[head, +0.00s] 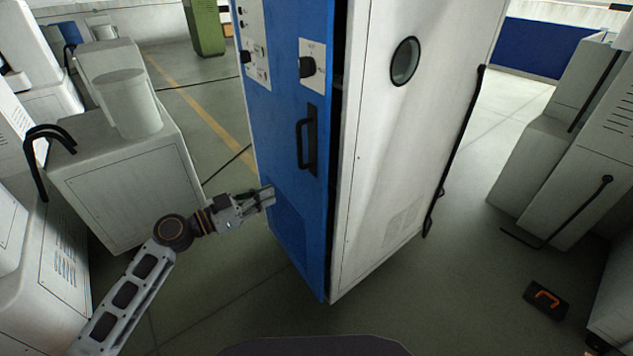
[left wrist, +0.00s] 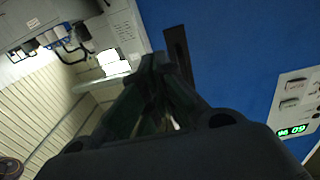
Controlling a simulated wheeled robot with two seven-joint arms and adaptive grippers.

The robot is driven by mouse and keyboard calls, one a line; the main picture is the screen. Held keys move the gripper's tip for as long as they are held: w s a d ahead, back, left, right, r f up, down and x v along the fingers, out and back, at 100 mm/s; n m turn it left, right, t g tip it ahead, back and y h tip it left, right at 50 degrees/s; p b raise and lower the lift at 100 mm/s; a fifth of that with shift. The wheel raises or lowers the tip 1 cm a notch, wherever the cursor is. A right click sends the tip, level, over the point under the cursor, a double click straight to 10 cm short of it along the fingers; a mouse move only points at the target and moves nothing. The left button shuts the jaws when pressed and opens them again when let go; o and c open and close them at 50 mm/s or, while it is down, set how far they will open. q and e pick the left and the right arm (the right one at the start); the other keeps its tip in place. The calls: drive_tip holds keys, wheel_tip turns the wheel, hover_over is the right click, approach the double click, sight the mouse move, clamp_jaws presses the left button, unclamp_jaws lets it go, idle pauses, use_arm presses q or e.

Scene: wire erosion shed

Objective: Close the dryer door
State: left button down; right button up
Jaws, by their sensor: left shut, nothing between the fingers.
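The dryer is a tall cabinet with a white side (head: 385,160) and a blue door (head: 285,130) carrying a black handle (head: 307,142). A narrow dark gap shows between the blue door and the white body, so the door looks slightly ajar. My left gripper (head: 270,196) is shut and empty at the lower left edge of the blue door, below and left of the handle. In the left wrist view, the closed fingers (left wrist: 165,62) point along the blue surface (left wrist: 235,60). I cannot tell whether they touch it. My right gripper is not in view.
White machine cabinets stand at left (head: 125,185) and at right (head: 555,150). A dark case with an orange handle (head: 546,300) lies on the floor at lower right.

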use_arm(q)
drive_tip(key=shift+d, duration=0.1)
idle(0.3)
drive_tip(key=p, duration=0.3)
approach(319, 174)
drive_tip(key=x, duration=0.5)
drive_tip(key=shift+w+d+r, duration=0.1)
drive_tip(key=shift+d, duration=0.25)
drive_tip(key=shift+w+d, duration=0.25)
drive_tip(key=shift+d, duration=0.15)
drive_tip(key=shift+w+d, duration=0.15)
drive_tip(key=shift+d, duration=0.05)
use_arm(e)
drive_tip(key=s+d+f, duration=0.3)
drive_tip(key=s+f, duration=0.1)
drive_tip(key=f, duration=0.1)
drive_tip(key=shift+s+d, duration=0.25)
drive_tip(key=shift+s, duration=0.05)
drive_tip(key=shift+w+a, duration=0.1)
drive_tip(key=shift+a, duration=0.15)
